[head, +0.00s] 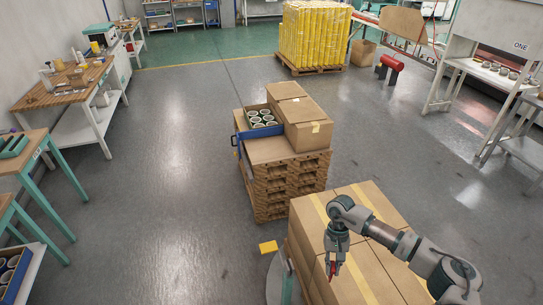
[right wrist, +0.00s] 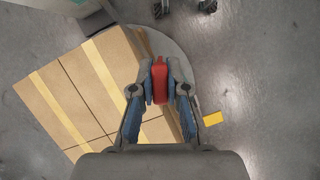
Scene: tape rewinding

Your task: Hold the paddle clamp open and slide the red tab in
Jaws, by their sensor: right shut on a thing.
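My right gripper (head: 333,268) hangs over the near stack of taped cartons at the lower right of the head view. In the right wrist view its two blue-padded fingers (right wrist: 160,82) are closed on a red piece (right wrist: 160,78), which looks like the red tab. The red piece stands upright between the fingertips, and part of it is hidden by them. It shows only as a small red spot in the head view. I cannot make out a paddle clamp in either view. My left gripper is not in view.
The taped cartons (head: 365,225) lie under my right arm. Beyond them is a pallet stack (head: 287,185) with boxes and a blue-edged tray (head: 262,129) of rolls. Workbenches line the left side. The grey floor (head: 165,190) between is clear.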

